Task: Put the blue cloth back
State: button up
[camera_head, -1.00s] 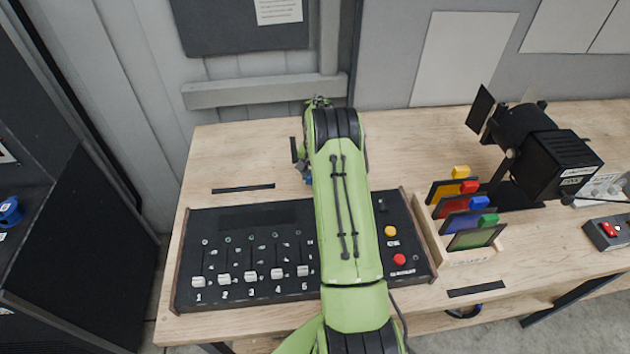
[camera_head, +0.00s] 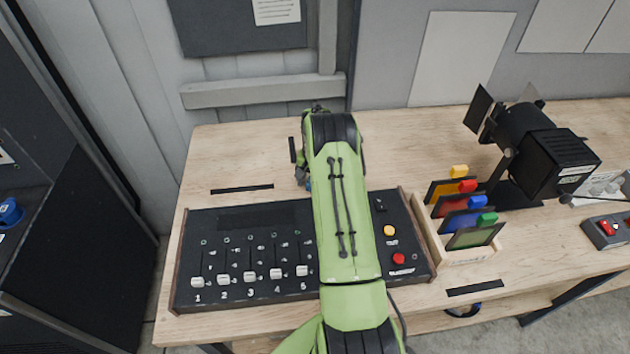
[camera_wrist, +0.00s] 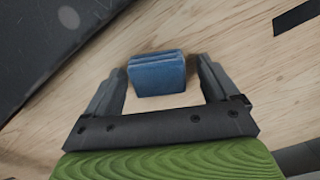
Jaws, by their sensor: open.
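The blue cloth (camera_wrist: 157,74) is a small folded stack on the wooden table, seen in the wrist view. My gripper (camera_wrist: 160,78) is open, with one finger on each side of the cloth. A small gap shows between the cloth and each finger. In the head view my green arm covers most of the gripper, and only a sliver of blue (camera_head: 308,184) shows beside the arm.
A black fader console (camera_head: 250,218) lies under my arm at the front of the table (camera_head: 420,130). A wooden rack (camera_head: 466,258) of coloured filters and a black stage lamp (camera_head: 545,150) stand to the right. Black tape strips (camera_head: 242,189) mark the tabletop.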

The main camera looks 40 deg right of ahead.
notch_tip(320, 180, up, 12)
jog(key=s+a+r+n+t+h, duration=0.1)
jog(key=s+a+r+n, duration=0.2)
jog(key=a+r, duration=0.6)
jog(key=s+a+r+n+t, duration=0.1)
jog(key=s+a+r+n, duration=0.15)
jog(key=a+r, duration=0.6)
jog(key=s+a+n+t, duration=0.1)
jog(key=s+a+n, duration=0.2)
jog(key=s+a, duration=0.3)
jog(key=s+a+n+t+y, duration=0.1)
jog(key=s+a, duration=0.5)
jog(key=s, duration=0.8)
jog(key=shift+s+a+r+n+t, duration=0.2)
jog(key=shift+a+n+t, duration=0.15)
jog(key=shift+n+t, duration=0.55)
